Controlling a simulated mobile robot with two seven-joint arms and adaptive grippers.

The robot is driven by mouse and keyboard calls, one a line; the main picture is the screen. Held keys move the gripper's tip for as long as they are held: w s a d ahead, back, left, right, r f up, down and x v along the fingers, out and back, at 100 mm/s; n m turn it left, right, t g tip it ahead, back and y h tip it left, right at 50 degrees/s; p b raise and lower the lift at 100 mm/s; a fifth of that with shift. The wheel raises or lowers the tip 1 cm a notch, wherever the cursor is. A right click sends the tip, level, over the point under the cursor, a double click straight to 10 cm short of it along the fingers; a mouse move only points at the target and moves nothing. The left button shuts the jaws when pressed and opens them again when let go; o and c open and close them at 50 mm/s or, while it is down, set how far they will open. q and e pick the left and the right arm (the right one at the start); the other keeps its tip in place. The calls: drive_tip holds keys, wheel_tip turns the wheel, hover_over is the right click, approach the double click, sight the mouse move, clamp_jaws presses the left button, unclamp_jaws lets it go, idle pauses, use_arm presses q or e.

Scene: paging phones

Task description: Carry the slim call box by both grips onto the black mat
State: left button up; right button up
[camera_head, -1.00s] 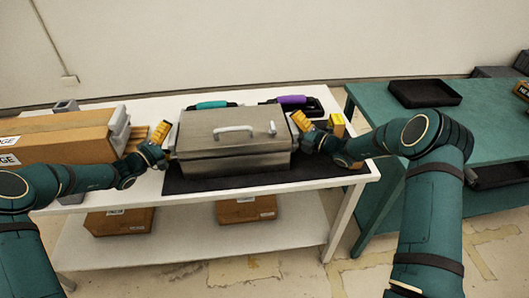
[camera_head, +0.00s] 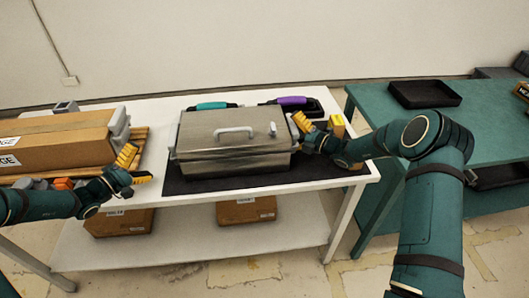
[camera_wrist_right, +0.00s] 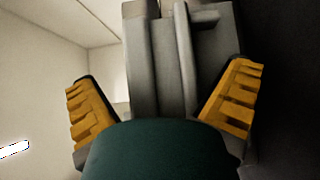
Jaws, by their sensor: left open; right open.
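The slim call box, a grey metal case (camera_head: 232,150) with a handle on its lid, rests on the black mat (camera_head: 220,184) on the white table. My right gripper (camera_head: 302,130) is open at the box's right end. In the right wrist view its open yellow fingers (camera_wrist_right: 165,105) stand on either side of a grey part of the box (camera_wrist_right: 165,60). I cannot tell whether they touch it.
A long cardboard box (camera_head: 65,143) lies on the table's left. A teal-handled item (camera_head: 212,105) and a purple-handled item (camera_head: 292,100) lie behind the case. A yellow block (camera_head: 337,125) stands at right. A green table (camera_head: 480,120) with a black tray (camera_head: 425,94) stands further right.

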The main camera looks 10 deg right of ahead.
use_arm(q)
drive_tip(key=shift+s, duration=0.1)
use_arm(e)
wheel_tip(320, 180, up, 10)
drive_tip(key=shift+r, duration=0.1)
use_arm(q)
drive_tip(key=shift+r, duration=0.15)
idle(0.4)
wheel_tip(320, 180, up, 7)
drive_tip(key=p, duration=0.3)
use_arm(e)
drive_tip(key=shift+r, duration=1.45)
use_arm(q)
wheel_tip(320, 180, up, 7)
drive_tip(key=p, duration=0.7)
use_arm(e)
wheel_tip(320, 180, up, 7)
drive_tip(key=shift+f, duration=0.1)
